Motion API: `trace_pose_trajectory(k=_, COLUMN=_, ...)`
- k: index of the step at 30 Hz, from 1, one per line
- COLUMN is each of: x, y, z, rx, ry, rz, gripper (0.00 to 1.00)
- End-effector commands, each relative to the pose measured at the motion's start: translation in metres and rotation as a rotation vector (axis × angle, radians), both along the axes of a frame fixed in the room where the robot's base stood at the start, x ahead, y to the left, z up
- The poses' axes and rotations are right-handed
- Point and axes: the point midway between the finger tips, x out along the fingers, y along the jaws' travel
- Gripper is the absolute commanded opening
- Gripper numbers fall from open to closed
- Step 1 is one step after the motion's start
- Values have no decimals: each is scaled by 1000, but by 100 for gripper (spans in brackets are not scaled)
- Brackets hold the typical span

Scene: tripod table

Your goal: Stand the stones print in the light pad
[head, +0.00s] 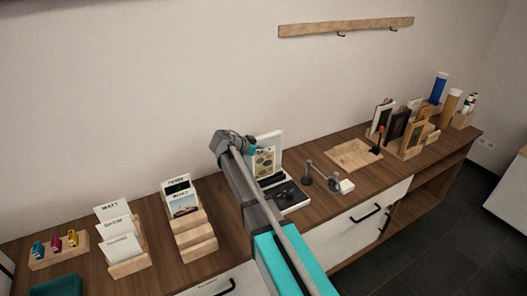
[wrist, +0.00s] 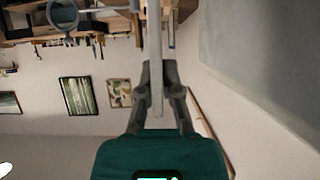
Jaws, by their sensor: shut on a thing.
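The light pad (head: 277,139) is an upright white panel on a dark base at the middle of the cabinet top. The stones print (head: 264,163), a pale card with dark and tan oval stones, shows in front of the panel. I cannot tell whether its lower edge touches the base. My gripper (wrist: 157,100) is shut on the print, which shows edge-on as a thin pale strip (wrist: 154,50) in the wrist view. In the head view my arm hides the fingers and the print's left side.
A magnifier on a stand (head: 333,184) and a wooden tray (head: 343,155) are right of the pad. Card holders (head: 128,266) and a stepped wooden rack (head: 196,236) stand left. Framed pictures and tubes crowd the far right. A wall rail (head: 345,27) hangs above.

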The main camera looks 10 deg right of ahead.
Motion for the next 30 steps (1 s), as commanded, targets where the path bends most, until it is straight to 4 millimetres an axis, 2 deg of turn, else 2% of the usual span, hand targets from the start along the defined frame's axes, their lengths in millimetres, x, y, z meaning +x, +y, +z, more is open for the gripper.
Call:
trace_pose_trajectory(k=20, x=0, y=-1, z=0, rx=0, ry=0, rz=-1, gripper=0)
trace_pose_trajectory(k=30, x=0, y=-1, z=-7, rx=0, ry=0, rz=-1, gripper=0)
